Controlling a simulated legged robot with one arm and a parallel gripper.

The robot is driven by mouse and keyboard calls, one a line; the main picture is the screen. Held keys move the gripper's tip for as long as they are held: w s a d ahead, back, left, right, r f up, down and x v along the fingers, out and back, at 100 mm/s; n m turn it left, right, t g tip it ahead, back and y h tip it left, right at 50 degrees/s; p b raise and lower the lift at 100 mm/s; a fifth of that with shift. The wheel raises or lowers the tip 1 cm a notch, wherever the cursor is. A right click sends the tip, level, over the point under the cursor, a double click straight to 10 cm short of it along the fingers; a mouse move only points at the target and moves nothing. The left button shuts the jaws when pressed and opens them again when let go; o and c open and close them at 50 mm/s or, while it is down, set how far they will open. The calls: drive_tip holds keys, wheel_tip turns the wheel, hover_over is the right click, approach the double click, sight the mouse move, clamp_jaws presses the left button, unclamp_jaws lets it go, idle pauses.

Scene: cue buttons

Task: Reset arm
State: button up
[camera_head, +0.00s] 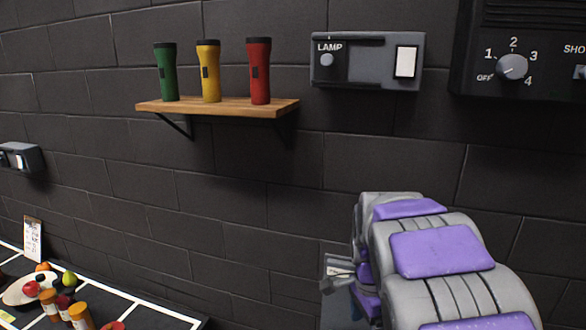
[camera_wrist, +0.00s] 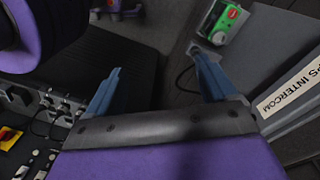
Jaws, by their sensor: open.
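My gripper (camera_wrist: 158,82) shows in the wrist view with its two blue-grey fingers spread apart. It is open, with nothing between the fingers. In the head view my grey and purple arm reaches up from the lower right in front of the dark wall, and its far end is mostly hidden behind the arm itself.
A lamp switch box (camera_head: 345,75) and a dial panel (camera_head: 540,30) are on the wall. A wooden shelf (camera_head: 190,107) holds green, yellow and red tumblers. A table (camera_head: 150,312) with fruit and bottles is lower left. The wrist view shows a green-faced box (camera_wrist: 222,28) and an intercom label (camera_wrist: 295,88).

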drive_tip(key=s+f+n+b, duration=0.1)
drive_tip(key=s+n, duration=0.6)
drive_tip(key=s, duration=0.8)
drive_tip(key=s+a+f+n+g+b, duration=0.1)
drive_tip(key=s+f+n, duration=0.1)
drive_tip(key=s+n, duration=0.6)
drive_tip(key=s, duration=0.6)
drive_tip(key=shift+s+a+f, duration=0.25)
drive_tip(key=shift+s+f, duration=0.1)
drive_tip(key=shift+s, duration=0.05)
